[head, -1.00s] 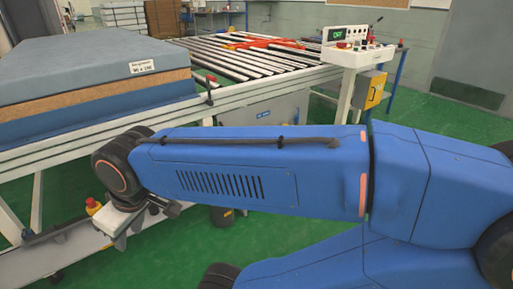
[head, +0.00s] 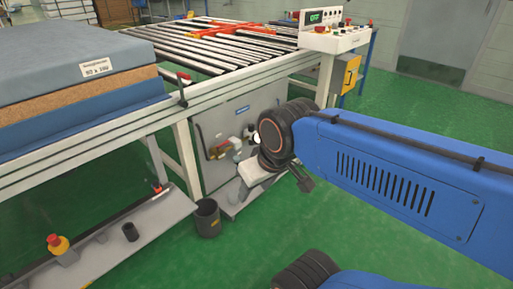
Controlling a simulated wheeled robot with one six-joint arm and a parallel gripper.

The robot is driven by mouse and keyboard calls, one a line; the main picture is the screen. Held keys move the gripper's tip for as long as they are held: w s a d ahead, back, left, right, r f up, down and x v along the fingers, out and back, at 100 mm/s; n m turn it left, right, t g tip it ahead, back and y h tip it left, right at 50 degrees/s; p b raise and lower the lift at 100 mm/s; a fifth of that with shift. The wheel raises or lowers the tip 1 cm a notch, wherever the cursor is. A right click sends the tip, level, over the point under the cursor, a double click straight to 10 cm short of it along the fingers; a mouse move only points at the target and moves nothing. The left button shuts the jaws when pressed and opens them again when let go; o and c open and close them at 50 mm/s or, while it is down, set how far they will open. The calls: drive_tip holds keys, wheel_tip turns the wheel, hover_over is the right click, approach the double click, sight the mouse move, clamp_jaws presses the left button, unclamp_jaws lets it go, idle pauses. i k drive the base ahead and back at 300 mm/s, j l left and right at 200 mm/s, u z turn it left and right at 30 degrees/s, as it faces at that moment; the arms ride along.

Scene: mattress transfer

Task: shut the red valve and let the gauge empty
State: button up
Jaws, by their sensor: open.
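The wrist hides part of the cabinet.
A black bucket (head: 207,219) stands on the green floor below the fittings. A blue and tan mattress (head: 75,90) lies on the frame at left. A red-and-yellow emergency button (head: 58,244) is on the low ledge. A control box (head: 333,38) stands behind. Floor at lower middle is clear.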

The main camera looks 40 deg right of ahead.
sight(224, 143)
drive_tip(key=z, duration=0.85)
drive_tip(key=i+j, duration=0.35)
drive_tip(key=j, duration=0.15)
drive_tip(key=i+j, duration=0.35)
drive_tip(key=j+u, duration=0.05)
drive_tip(key=j, duration=0.05)
